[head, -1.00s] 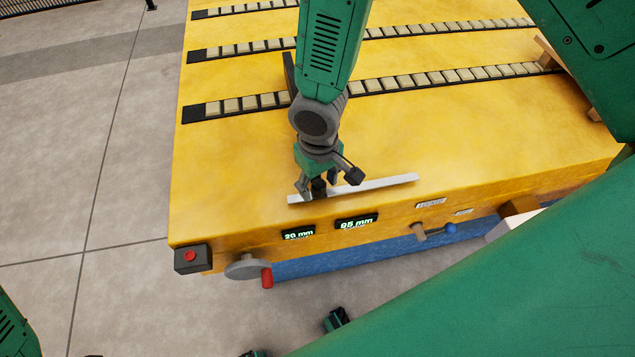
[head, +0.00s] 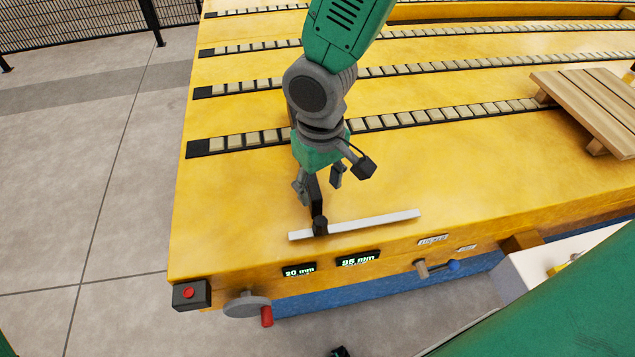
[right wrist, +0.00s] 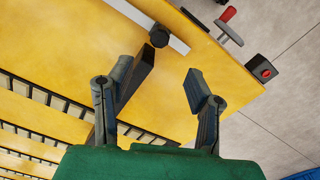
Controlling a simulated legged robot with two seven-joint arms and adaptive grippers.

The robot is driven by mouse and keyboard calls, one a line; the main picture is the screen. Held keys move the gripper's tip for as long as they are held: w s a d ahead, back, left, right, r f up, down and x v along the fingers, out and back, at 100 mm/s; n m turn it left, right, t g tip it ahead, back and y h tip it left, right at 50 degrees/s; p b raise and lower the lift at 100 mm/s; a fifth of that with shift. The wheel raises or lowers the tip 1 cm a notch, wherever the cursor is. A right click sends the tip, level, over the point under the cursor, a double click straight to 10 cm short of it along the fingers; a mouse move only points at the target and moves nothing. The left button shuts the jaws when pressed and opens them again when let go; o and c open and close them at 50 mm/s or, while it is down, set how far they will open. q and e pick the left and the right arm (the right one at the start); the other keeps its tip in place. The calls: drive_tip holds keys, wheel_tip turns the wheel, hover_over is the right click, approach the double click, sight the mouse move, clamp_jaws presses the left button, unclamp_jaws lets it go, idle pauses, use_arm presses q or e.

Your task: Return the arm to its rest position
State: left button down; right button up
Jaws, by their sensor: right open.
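My right gripper (head: 322,186) is open and empty above the front edge of the yellow table, pointing down. Just below it in the head view is a small black knob (head: 320,227) on a pale metal bar (head: 375,222) that lies along the table's front. In the right wrist view the open jaws (right wrist: 172,78) show apart, with the knob (right wrist: 159,37) and bar beyond the fingertips and nothing between them. My left gripper cannot be made out in either view.
The yellow table (head: 240,190) carries rows of pale rollers (head: 400,117). A wooden pallet (head: 590,105) lies at right. On the front are two displays (head: 357,260), a grey handwheel (head: 246,306) with a red handle, and a red button box (head: 190,294). Open floor (head: 80,200) lies left.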

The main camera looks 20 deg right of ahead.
drive_tip(key=s+d+f+m+y, duration=0.1)
drive_tip(key=s+d+f+y, duration=0.15)
drive_tip(key=s+f, duration=0.8)
drive_tip(key=s+d+f+m+h, duration=0.1)
drive_tip(key=s+d+f+h, duration=0.1)
drive_tip(key=s+d+f, duration=0.8)
drive_tip(key=shift+n+t+h, duration=0.25)
drive_tip(key=shift+n+t, duration=0.05)
drive_tip(key=shift+n, duration=0.1)
drive_tip(key=f+b, duration=0.1)
drive_tip(key=b, duration=0.1)
drive_tip(key=w+a+f+b, duration=0.1)
drive_tip(key=b, duration=0.1)
drive_tip(key=a+f+b, duration=0.1)
drive_tip(key=f+b, duration=0.1)
drive_tip(key=shift+w, duration=0.4)
drive_tip(key=shift+d, duration=0.2)
drive_tip(key=shift+w+a, duration=0.1)
